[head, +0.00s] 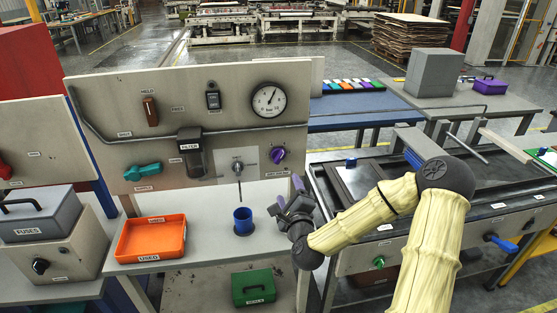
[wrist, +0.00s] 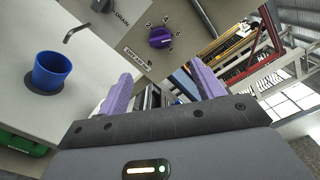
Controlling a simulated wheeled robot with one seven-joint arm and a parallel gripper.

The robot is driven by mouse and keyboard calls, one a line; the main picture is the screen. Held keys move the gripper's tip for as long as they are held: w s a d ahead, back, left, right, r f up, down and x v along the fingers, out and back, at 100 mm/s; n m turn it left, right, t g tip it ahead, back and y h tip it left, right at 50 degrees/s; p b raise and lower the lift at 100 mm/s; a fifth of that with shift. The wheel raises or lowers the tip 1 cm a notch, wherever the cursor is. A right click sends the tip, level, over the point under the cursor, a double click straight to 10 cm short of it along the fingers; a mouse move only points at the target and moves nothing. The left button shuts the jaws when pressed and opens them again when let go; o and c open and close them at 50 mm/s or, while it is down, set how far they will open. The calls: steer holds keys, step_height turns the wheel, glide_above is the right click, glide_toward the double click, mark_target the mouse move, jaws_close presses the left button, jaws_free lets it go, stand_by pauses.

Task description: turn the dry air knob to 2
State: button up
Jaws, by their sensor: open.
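The dry air knob (wrist: 160,38) is a round purple knob on a pale panel, with a DRY AIR label and a ring of numbers including 2, 4 and 6 around it in the wrist view. I cannot tell which number it points to. In the head view the purple knob (head: 278,155) is on the right part of the upright panel. My gripper (head: 297,190) is below and slightly right of it, apart from it. In the wrist view my gripper (wrist: 163,80) has its two purple fingers spread wide, with nothing between them; the knob shows beyond the fingertips.
A blue cup (head: 243,220) stands on the bench under a thin spout (head: 239,187). The panel (head: 225,80) also carries a pressure gauge (head: 269,100), a filter (head: 190,152) and a teal handle (head: 142,172). An orange tray (head: 152,238) is at left.

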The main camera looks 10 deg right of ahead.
mark_target(278, 159)
steer(key=w+p, duration=0.4)
steer(key=w, duration=1.2)
steer(key=shift+w+p, duration=0.3)
steer(key=c, duration=1)
